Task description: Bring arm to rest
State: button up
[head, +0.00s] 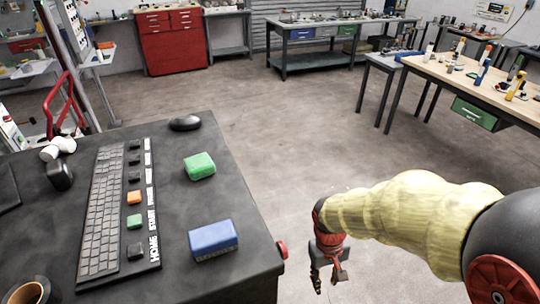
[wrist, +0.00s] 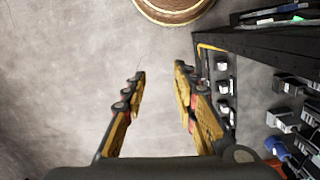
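My arm reaches in from the right in the head view, wrapped in a yellowish cover. My gripper (head: 328,275) hangs pointing down beyond the right side of the dark table, over the floor. In the wrist view my gripper (wrist: 158,85) shows two yellow and black fingers spread apart. Only bare floor shows between them, and nothing is held.
The dark table (head: 225,150) at left holds a keyboard panel (head: 105,215), a green block (head: 199,166), a blue block (head: 213,240) and a black mouse (head: 185,123). A red knob (head: 282,250) sits on its right edge. Open floor (head: 290,130) lies beyond.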

jog(key=s+d+r+t, duration=0.1)
jog(key=s+r+t, duration=0.1)
jog(key=r, duration=0.5)
jog(key=s+d+r+m+t, duration=0.1)
jog(key=s+r+t, duration=0.1)
jog(key=r, duration=0.6)
jog(key=s+d+r+m+t+y, duration=0.1)
jog(key=s+r+t, duration=0.1)
jog(key=r, duration=0.5)
jog(key=shift+s+d+r+t+p, duration=0.3)
jog(key=shift+s+r+p, duration=0.15)
jog(key=shift+s, duration=0.4)
jog(key=shift+d, duration=0.1)
